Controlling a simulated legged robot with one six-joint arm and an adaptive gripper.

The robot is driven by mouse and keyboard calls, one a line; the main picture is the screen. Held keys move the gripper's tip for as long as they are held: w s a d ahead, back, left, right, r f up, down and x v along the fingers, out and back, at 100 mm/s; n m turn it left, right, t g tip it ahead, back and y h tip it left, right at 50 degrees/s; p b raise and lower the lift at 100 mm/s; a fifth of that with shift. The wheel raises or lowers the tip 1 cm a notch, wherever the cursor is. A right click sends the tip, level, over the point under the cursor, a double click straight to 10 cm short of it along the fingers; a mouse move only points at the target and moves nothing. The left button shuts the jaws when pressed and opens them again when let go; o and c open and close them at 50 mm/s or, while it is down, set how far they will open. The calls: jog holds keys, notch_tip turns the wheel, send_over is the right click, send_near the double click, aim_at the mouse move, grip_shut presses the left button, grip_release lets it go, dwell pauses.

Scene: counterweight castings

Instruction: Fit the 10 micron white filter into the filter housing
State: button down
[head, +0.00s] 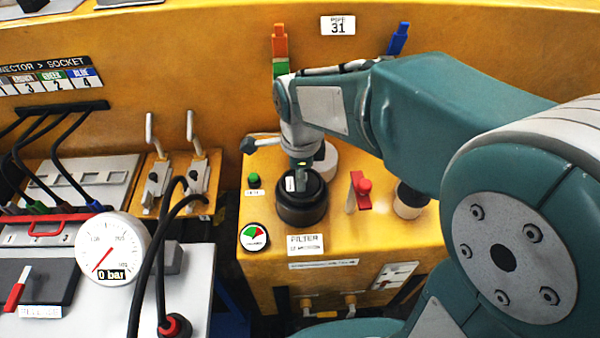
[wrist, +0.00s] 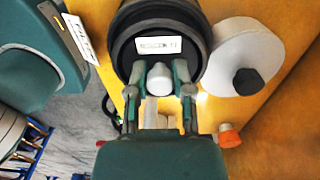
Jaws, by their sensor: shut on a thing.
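The filter housing (head: 302,212) is a black round cup on the yellow bench, behind the FILTER label (head: 305,243). My gripper (head: 300,178) points down into its mouth. In the wrist view, my gripper (wrist: 159,72) is shut on a pale grey-white rounded knob (wrist: 160,79), in front of a black round face with a white label (wrist: 158,45) too blurred to read surely. The dark housing rim (wrist: 202,30) surrounds that face. The held part appears to be the filter's top. Its lower body is hidden, and I cannot tell how deep it sits.
A white round piece (head: 326,160) stands close behind the housing; the wrist view shows a white disc with a black knob (wrist: 249,81). To the right are a red lever (head: 362,190) and a white cylinder with a dark top (head: 409,203). A gauge (head: 112,255) and black hoses stand left.

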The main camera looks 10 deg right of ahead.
jog(key=shift+f, duration=0.3)
jog(key=shift+c, duration=2.1)
grip_release()
jog(key=shift+r, duration=0.1)
notch_tip(320, 180, up, 12)
jog(key=s+d+f+n+t, duration=0.3)
jog(key=s+d+n+t, duration=0.2)
jog(key=s+d+n, duration=0.6)
jog(key=s+n, duration=0.1)
jog(key=n, duration=0.6)
jog(key=shift+s+t, duration=0.25)
jog(key=shift+t, duration=0.05)
